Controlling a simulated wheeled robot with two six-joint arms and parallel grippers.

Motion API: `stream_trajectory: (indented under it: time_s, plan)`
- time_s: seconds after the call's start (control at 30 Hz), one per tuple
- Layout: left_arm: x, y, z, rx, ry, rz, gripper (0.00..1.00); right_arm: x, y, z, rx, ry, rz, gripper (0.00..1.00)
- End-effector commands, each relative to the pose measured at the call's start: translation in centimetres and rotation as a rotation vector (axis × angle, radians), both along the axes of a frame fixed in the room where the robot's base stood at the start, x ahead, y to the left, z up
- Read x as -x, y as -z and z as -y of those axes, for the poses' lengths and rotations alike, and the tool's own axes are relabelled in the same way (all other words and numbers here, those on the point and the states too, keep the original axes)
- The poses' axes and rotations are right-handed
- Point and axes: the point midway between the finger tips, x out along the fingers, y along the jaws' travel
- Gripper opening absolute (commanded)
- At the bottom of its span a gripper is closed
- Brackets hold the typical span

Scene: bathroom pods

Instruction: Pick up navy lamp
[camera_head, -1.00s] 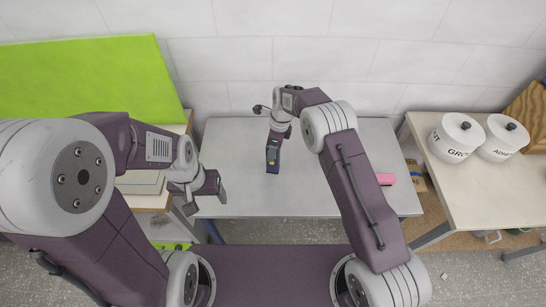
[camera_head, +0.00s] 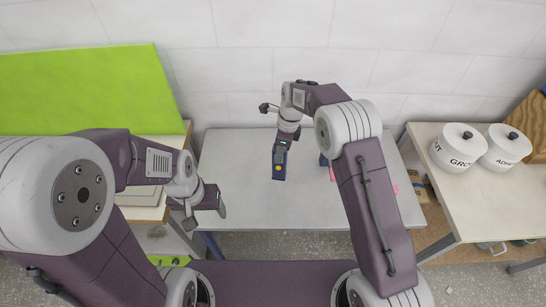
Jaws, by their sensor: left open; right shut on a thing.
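The navy lamp (camera_head: 279,166), a small dark blue body with a yellow spot, is at the back middle of the white table. My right gripper (camera_head: 283,142) reaches down over its top end and is shut on it. The gripper hides that upper end. I cannot tell whether its lower end touches the table. My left gripper (camera_head: 206,212) is open and empty, over the table's left front edge, apart from the lamp.
The white table (camera_head: 240,205) is mostly clear at the front. A blue thing (camera_head: 323,160) and a pink thing (camera_head: 333,173) are partly behind my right arm. White canisters (camera_head: 458,147) stand on a right-hand table. A green panel (camera_head: 85,90) stands at the back left.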

Motion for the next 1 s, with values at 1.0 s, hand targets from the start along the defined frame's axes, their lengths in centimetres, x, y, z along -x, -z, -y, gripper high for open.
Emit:
stream_trajectory:
  time_s: [1.0]
  plan:
    - [0.0, 1.9, 0.0, 0.000, 0.000, 0.000, 0.71, 4.1, -4.6, 6.8, 0.000, -0.001, -0.001, 0.00]
